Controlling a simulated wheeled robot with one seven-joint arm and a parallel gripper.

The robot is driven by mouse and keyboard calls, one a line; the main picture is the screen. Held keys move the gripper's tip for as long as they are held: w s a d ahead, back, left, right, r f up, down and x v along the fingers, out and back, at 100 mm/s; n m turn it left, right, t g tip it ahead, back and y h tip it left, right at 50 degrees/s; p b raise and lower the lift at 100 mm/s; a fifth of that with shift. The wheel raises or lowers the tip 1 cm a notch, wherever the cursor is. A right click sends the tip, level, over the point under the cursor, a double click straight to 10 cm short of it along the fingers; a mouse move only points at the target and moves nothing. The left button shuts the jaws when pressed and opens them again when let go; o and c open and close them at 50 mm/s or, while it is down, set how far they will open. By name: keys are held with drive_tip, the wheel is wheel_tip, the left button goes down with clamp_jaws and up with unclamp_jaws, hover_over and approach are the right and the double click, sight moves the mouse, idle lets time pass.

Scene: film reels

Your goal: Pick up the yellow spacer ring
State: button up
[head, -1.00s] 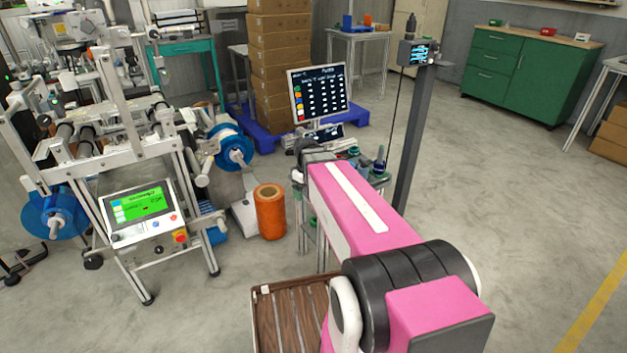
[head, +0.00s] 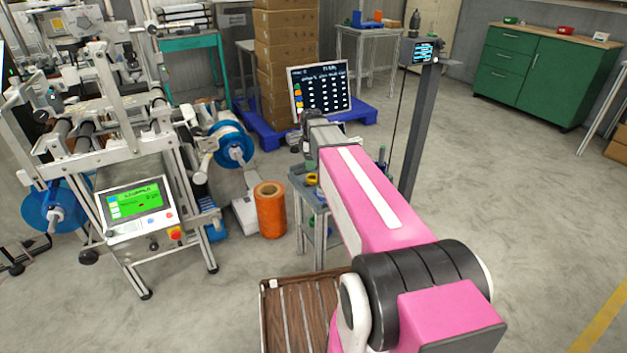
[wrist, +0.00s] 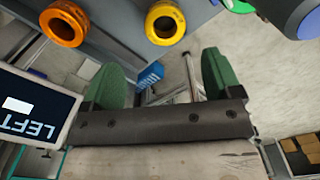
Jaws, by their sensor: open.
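The yellow spacer ring (wrist: 178,12) shows at the top middle of the wrist view, on a grey surface. In the head view a small yellow item (head: 311,180) on the small table beside my arm appears to be the same ring. My gripper (wrist: 160,75) is open, with its two green fingers spread and nothing between them. In the wrist view the ring lies above the gap between the fingers, apart from both. In the head view my arm hides most of the gripper and part of the table.
An orange ring (wrist: 61,41) lies left of the yellow one. A green item (wrist: 238,5) and a blue and dark round object (wrist: 298,16) are at the upper right. A screen (wrist: 35,110) stands at the left. The small table (head: 310,195) has a dark post (head: 418,135) nearby.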

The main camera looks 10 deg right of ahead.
sight(312, 175)
drive_tip(key=shift+s+f, duration=0.15)
drive_tip(key=shift+f, duration=1.8)
drive_tip(key=shift+s+f, duration=0.15)
drive_tip(key=shift+f, duration=1.75)
drive_tip(key=c, duration=1)
drive_tip(key=shift+c, duration=0.2)
drive_tip(key=shift+r, duration=0.15)
